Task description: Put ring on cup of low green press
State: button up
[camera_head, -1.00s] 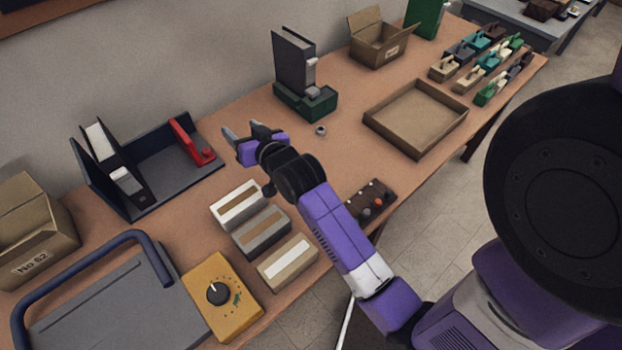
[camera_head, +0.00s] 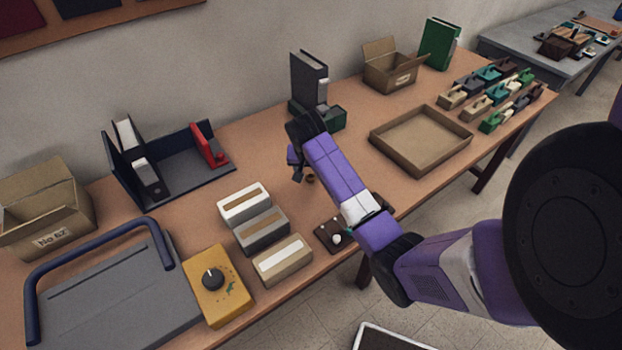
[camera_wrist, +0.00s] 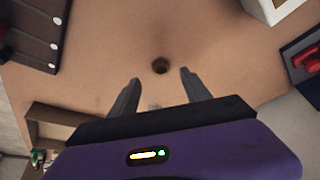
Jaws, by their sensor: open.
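A small dark brown round thing, which looks like the ring (camera_head: 309,178), lies on the table below my gripper (camera_head: 297,168). It also shows in the wrist view (camera_wrist: 160,66), a little beyond the fingertips and between their lines. My gripper (camera_wrist: 156,78) is open and empty, pointing down at the table. The low green body (camera_head: 328,119), seemingly the low green press, stands behind my arm by a tall dark binder (camera_head: 308,78). My arm hides part of it, and I cannot make out its cup.
A cardboard tray (camera_head: 440,161) lies to the right and a dark knob box (camera_head: 327,240) in front. Three striped boxes, one grey (camera_head: 262,237), stand front left. A blue stand (camera_head: 190,180) with a red piece (camera_head: 208,147) is further left. Small coloured pieces (camera_head: 492,122) crowd the far right.

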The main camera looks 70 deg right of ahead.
aim_at(311, 177)
jog(key=shift+p+x, duration=0.5)
jog(key=shift+x, duration=2.45)
jog(key=shift+d, duration=0.1)
grip_shut()
